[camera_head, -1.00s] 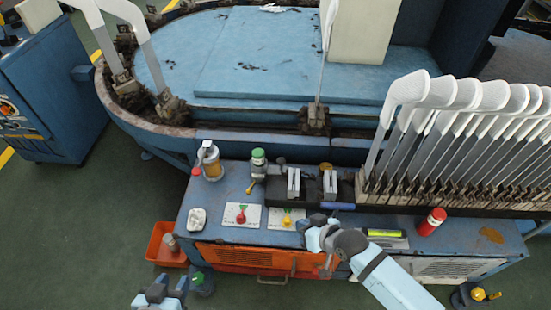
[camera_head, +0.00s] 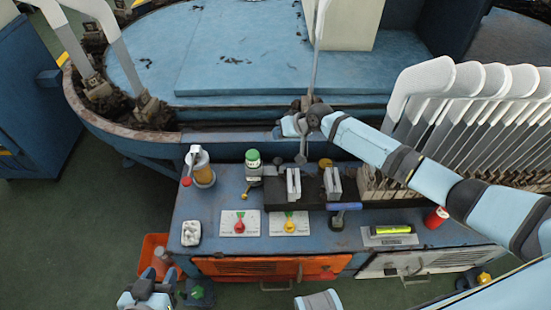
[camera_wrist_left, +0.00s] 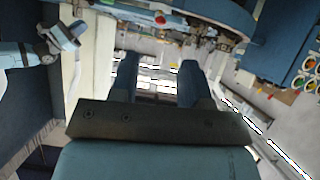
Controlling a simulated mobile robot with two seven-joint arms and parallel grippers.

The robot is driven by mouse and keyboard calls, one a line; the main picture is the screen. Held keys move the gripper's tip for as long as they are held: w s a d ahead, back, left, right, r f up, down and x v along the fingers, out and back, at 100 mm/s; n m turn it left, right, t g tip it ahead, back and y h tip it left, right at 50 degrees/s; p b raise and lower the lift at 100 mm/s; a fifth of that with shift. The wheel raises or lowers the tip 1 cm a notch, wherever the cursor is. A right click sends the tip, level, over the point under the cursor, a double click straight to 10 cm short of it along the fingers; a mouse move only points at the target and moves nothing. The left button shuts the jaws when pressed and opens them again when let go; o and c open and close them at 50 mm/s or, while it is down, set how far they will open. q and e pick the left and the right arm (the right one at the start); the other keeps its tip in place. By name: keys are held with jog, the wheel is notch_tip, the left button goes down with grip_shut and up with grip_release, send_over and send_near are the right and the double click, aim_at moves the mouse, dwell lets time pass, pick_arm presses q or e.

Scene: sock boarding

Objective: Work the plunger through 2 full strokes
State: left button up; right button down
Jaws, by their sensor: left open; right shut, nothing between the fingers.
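An amber cylinder (camera_head: 203,174) with a pale top, a side handle and a red knob stands upright at the bench's back left. A green-capped bottle (camera_head: 253,163) with a small yellow valve stands to its right. I cannot tell for sure which part is the plunger. My right gripper (camera_head: 301,158) is shut and empty. It points down above the back of the bench, right of the green-capped bottle and apart from the amber cylinder. My left gripper (camera_head: 147,300) is low at the front left, off the bench; in the left wrist view (camera_wrist_left: 156,80) its fingers are apart and empty.
The blue bench (camera_head: 186,212) carries a dark block (camera_head: 318,190) with metal plates, two white cards (camera_head: 238,224) with red and yellow knobs, a red can (camera_head: 436,217) and a green-yellow level (camera_head: 392,229). White leg forms (camera_head: 420,90) crowd the right. An orange bin (camera_head: 152,245) stands left.

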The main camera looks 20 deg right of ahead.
pick_arm(q)
jog(key=shift+s, duration=0.1)
pick_arm(e)
jog(key=b, duration=0.5)
send_over(279, 159)
notch_tip(279, 159, down, 5)
jog(key=shift+s+r, duration=0.1)
jog(key=shift+r, duration=0.1)
notch_tip(279, 159, down, 3)
jog(key=shift+f+b, duration=0.1)
jog(key=shift+b, duration=1.05)
pick_arm(q)
jog(key=w+d+r+t+h, duration=0.2)
jog(key=d+r+t, duration=0.1)
jog(key=r, duration=0.1)
jog(key=shift+w+d+r, duration=0.2)
jog(key=shift+w+r, duration=0.05)
pick_arm(e)
jog(key=shift+f, duration=0.5)
jog(key=shift+f, duration=0.1)
pick_arm(q)
jog(key=shift+f+b, duration=0.1)
jog(key=shift+b, duration=0.2)
pick_arm(e)
jog(key=shift+f, duration=0.3)
